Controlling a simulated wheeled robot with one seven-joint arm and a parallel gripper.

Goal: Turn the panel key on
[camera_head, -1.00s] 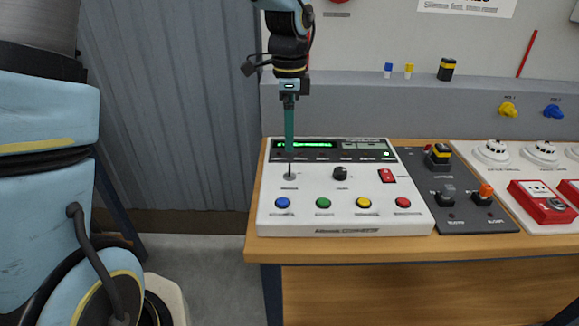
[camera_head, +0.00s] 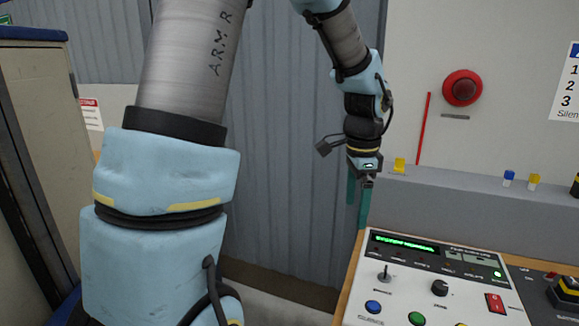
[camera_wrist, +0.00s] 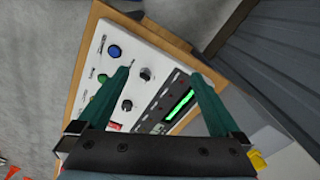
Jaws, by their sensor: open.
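The white control panel (camera_head: 464,262) stands on the wooden table at the lower right of the head view, with a lit green display. At its left is a small upright metal stem on a round base (camera_head: 384,276); I cannot tell for certain whether this is the key or which way it is set. A black knob (camera_head: 440,288) sits to its right. My gripper (camera_head: 357,220) is open and empty, its green fingers pointing down near the panel's back left corner. In the wrist view, the fingers of my gripper (camera_wrist: 159,75) spread above the panel (camera_wrist: 142,42).
A blue button (camera_head: 373,307), a green button (camera_head: 417,319) and a red rocker switch (camera_head: 495,303) surround the stem and knob. A grey ledge (camera_head: 450,190) with small blue and yellow pieces runs behind the panel. A corrugated wall (camera_head: 290,150) stands to the left.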

